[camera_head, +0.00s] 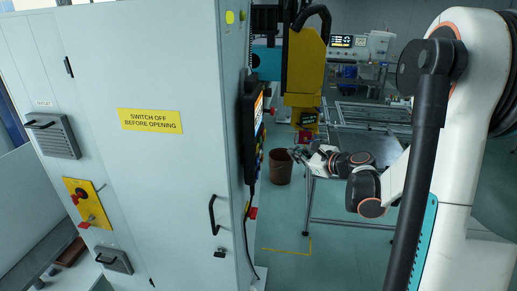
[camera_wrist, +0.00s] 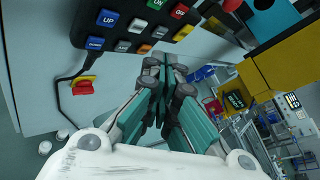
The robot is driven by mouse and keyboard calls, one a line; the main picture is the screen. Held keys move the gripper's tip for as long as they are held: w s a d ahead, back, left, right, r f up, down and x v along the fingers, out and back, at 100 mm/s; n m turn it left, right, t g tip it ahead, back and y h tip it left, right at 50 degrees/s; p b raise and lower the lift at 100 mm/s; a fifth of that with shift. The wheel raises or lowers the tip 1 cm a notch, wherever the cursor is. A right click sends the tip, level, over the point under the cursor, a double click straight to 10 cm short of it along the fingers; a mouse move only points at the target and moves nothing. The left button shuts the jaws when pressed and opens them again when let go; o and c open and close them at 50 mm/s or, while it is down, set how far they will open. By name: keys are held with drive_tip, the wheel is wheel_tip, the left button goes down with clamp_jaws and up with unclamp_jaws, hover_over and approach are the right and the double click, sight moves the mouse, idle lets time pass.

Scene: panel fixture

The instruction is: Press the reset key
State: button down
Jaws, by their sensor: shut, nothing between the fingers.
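The dark key panel (camera_wrist: 80,30) is tilted at the top of the wrist view. I cannot make out which key is reset; some labels are blurred or cut off. In the head view the panel (camera_head: 251,115) shows nearly edge-on on the cabinet's right side. My gripper (camera_wrist: 165,62) is shut and empty; its tips appear just below the keys in the wrist view. In the head view my gripper (camera_head: 296,153) is right of the panel, apart from it.
A red knob (camera_wrist: 82,87) on a yellow base is below the panel, beside a hanging cable. The grey cabinet (camera_head: 150,60) has a protruding handle (camera_head: 212,215). A yellow machine head (camera_head: 304,75), a brown bin (camera_head: 280,167) and a table (camera_head: 365,150) stand behind.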

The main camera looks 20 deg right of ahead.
sight(258, 148)
drive_tip(key=w+a, duration=0.4)
drive_tip(key=a, duration=0.3)
drive_tip(key=shift+w, duration=0.35)
drive_tip(key=shift+a, duration=0.1)
idle(1.2)
drive_tip(key=shift+w+a, duration=0.2)
drive_tip(key=shift+a, duration=0.05)
drive_tip(key=shift+w+a, duration=0.25)
drive_tip(key=shift+a, duration=0.1)
idle(0.8)
idle(0.3)
drive_tip(key=shift+s+d+b, duration=0.4)
drive_tip(key=shift+s+d, duration=0.1)
drive_tip(key=shift+d, duration=0.2)
